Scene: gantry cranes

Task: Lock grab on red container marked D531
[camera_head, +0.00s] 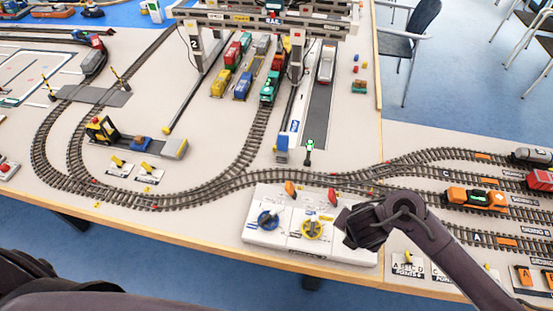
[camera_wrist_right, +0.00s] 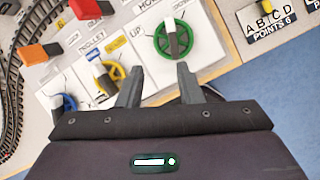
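Red containers (camera_head: 232,53) stand among yellow, blue and green ones under the gantry crane (camera_head: 265,18); the marking D531 is not readable. The crane's grab cannot be made out. A control panel (camera_head: 262,236) at the table's front edge bears a blue wheel (camera_head: 268,220), a yellow wheel (camera_head: 311,230) and a green wheel (camera_wrist_right: 174,40). My right gripper (camera_wrist_right: 157,72) is open and empty, its fingertips just short of the green wheel, which it hides in the head view. A red lever (camera_wrist_right: 85,8) and an orange lever (camera_wrist_right: 30,54) stand behind the wheels. My left gripper is out of view.
Model tracks (camera_head: 200,195) curve across the table behind the panel. An orange locomotive (camera_head: 476,198) stands on the right sidings. A points panel (camera_head: 408,266) lies right of the control panel. A green-topped post (camera_head: 309,148) stands behind the panel. Chairs are beyond the table.

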